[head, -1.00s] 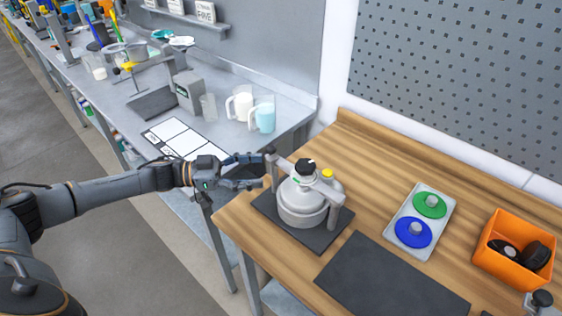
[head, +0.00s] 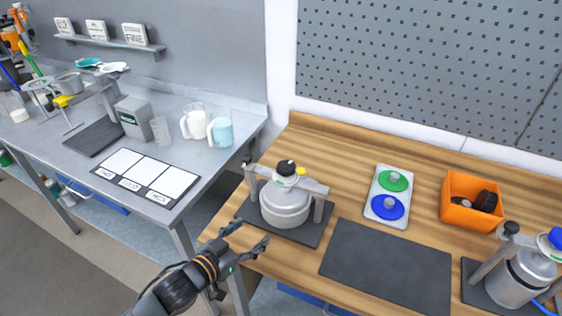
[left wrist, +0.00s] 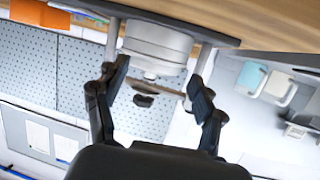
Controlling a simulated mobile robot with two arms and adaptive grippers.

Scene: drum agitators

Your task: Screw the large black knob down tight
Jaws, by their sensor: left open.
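The drum stands on a dark mat (head: 250,212) near the wood table's left end. My left gripper (head: 250,235) is open and empty, in front and to the left of the drum, apart from it. In the left wrist view, its fingers (left wrist: 157,95) are spread, with the upside-down drum (left wrist: 157,45) beyond them. A dark part there looks like the knob (left wrist: 143,101). My right gripper is not in view.
A tray with green and blue discs (head: 373,211) and an orange bin (head: 470,215) with black parts are to the right. A second drum (head: 520,280) with a blue top stands at far right. A dark mat (head: 385,265) lies bare between. A grey bench (head: 190,145) is left.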

